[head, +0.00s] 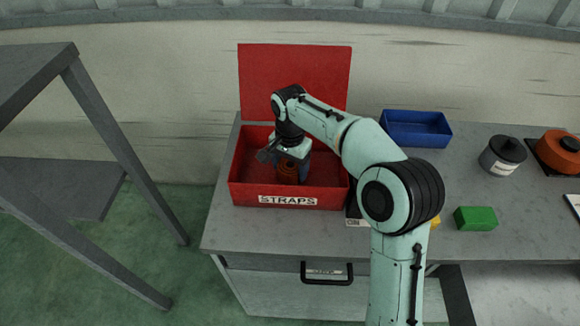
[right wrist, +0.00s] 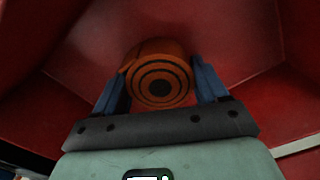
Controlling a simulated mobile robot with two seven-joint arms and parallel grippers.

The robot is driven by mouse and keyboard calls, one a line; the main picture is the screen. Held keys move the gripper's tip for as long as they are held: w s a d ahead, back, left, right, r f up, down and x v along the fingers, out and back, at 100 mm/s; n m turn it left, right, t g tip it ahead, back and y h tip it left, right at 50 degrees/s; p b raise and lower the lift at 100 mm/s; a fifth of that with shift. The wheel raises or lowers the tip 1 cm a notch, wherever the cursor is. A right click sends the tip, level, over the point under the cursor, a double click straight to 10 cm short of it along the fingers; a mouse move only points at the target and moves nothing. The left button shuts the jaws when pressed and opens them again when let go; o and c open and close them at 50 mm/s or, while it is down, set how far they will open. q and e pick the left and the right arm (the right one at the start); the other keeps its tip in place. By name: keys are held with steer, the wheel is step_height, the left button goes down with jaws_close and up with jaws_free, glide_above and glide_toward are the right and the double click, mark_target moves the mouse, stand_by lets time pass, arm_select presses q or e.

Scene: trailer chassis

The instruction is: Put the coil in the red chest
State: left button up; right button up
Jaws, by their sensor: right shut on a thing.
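The red chest (head: 248,187) stands on the workbench with its lid up at the back and a STRAPS label on its front. The orange coil (head: 288,172) is inside the chest opening, partly hidden by my right gripper (head: 289,166). In the right wrist view the coil (right wrist: 160,85) shows dark rings on its end. It sits between the two blue fingers of my right gripper (right wrist: 162,88), which are shut on it. Red chest walls surround it there. I cannot tell whether the coil touches the chest floor. My left gripper is not in view.
A blue open bin (head: 417,128) stands right of the chest. A dark-lidded canister (head: 502,155), an orange round object (head: 560,150) and a green block (head: 475,218) are farther right on the bench (head: 270,232). A grey metal table (head: 60,185) stands at left.

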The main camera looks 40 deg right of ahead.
mark_target(290, 166)
steer(key=shift+f, duration=0.15)
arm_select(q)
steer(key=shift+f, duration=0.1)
arm_select(e)
steer(key=o, duration=1.2)
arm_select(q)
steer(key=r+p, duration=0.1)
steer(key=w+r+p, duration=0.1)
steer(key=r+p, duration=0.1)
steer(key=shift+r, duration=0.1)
arm_select(e)
step_height(290, 166, up, 12)
steer(key=shift+r, duration=0.2)
steer(key=shift+f, duration=0.1)
